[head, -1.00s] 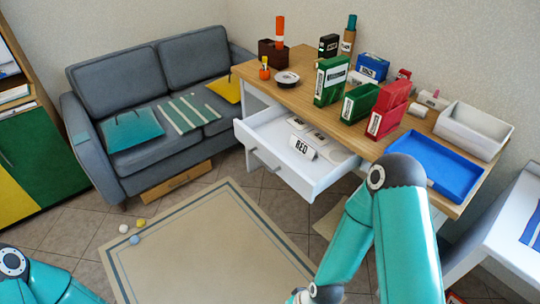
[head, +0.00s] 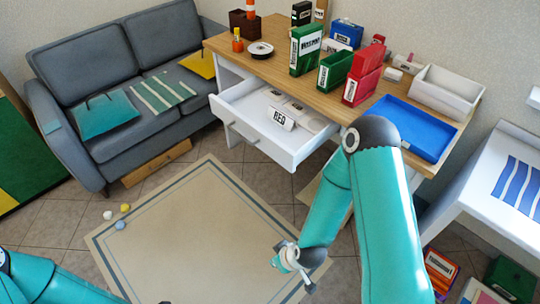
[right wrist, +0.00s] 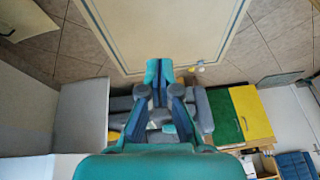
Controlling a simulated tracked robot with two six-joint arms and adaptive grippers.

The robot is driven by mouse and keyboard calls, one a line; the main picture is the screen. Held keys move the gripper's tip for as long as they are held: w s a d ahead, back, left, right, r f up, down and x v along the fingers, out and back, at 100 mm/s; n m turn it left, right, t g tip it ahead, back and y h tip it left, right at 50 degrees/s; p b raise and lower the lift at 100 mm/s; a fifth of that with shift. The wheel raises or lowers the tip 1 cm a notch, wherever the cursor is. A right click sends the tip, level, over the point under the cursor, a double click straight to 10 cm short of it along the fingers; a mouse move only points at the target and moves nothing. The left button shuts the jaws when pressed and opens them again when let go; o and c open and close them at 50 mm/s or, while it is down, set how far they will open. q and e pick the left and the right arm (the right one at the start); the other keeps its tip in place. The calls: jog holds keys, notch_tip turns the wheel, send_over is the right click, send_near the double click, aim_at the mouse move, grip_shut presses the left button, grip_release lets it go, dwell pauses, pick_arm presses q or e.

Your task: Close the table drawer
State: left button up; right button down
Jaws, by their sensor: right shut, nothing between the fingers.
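The table drawer (head: 285,153) is white and pulled out from under the wooden table top (head: 290,60), in the middle of the head view. Its front panel (head: 247,141) has grey handles and faces lower left. Inside lie a card marked RED (head: 283,119) and several pale labelled pieces. My right arm crosses in front of the table's right part. My right gripper (right wrist: 160,72) is shut and empty in the right wrist view. In the head view, its wrist end is low over the floor, below and apart from the drawer. My left gripper is out of view; only its arm shows at lower left.
The table holds box files, a blue tray (head: 410,128) and a white bin (head: 446,92). A grey sofa (head: 110,70) stands left, with small balls on the floor near the rug (head: 190,235). A white desk (head: 475,190) is at right. The rug area before the drawer is clear.

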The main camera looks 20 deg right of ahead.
jog(key=w+d+r+n+t+h+b, duration=0.1)
jog(key=w+d+n+t+h+b, duration=0.3)
jog(key=w, duration=0.4)
jog(key=n+t+h+b, duration=0.55)
jog(key=t+b, duration=0.35)
jog(key=b, duration=1.1)
send_near(272, 150)
jog(key=w+a, duration=0.1)
jog(key=w, duration=0.3)
jog(key=d, duration=0.1)
jog(key=w+d, duration=0.1)
jog(key=shift+w+d+r, duration=0.15)
jog(key=shift+w+d, duration=0.1)
jog(key=shift+d, duration=0.05)
jog(key=shift+w+d+n+b, duration=0.15)
jog(key=shift+d+n+b, duration=0.15)
jog(key=shift+d, duration=0.1)
